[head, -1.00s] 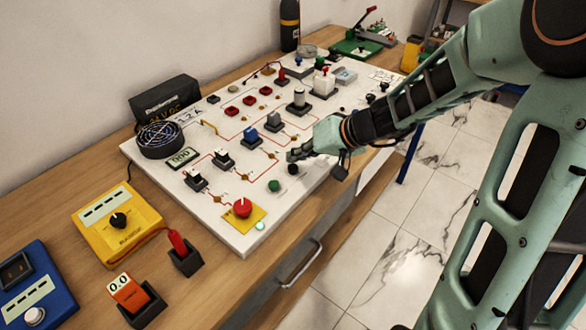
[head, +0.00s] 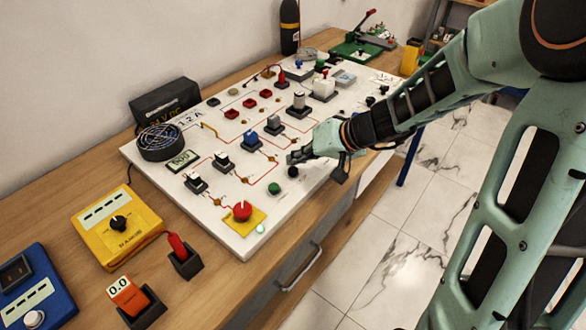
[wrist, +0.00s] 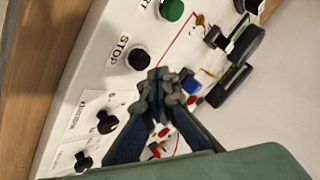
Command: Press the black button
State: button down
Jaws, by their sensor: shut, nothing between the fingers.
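The black button (wrist: 137,58) is a round cap next to the word STOP on the white panel in the wrist view. In the head view the black button (head: 293,171) is near the panel's front edge, beyond the green button (head: 274,188). My gripper (head: 292,157) is shut and empty, with its fingertips low over the panel, just past the black button. In the wrist view my gripper's fingertips (wrist: 166,82) appear beside the button, a little to its lower right. The button's top is uncovered. I cannot tell the exact height of the fingertips above the panel.
A red button on a yellow plate (head: 242,213) is at the panel's near corner. Switches and a blue-topped block (head: 250,140) stand behind my gripper. Black knobs (wrist: 106,122) lie along the same edge. Yellow meter (head: 118,222) and blue device (head: 32,290) sit left.

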aim_at(296, 170)
jog(key=shift+f+b, duration=0.2)
jog(key=shift+b, duration=0.15)
jog(key=shift+f+b, duration=0.3)
jog(key=shift+b, duration=0.25)
jog(key=shift+f+b, duration=0.5)
jog(key=shift+b, duration=0.3)
dwell(0.7)
jog(key=shift+r, duration=0.2)
jog(key=shift+r+p, duration=0.45)
jog(key=shift+r, duration=0.35)
jog(key=shift+r+p, duration=1.35)
jog(key=shift+r, duration=1.15)
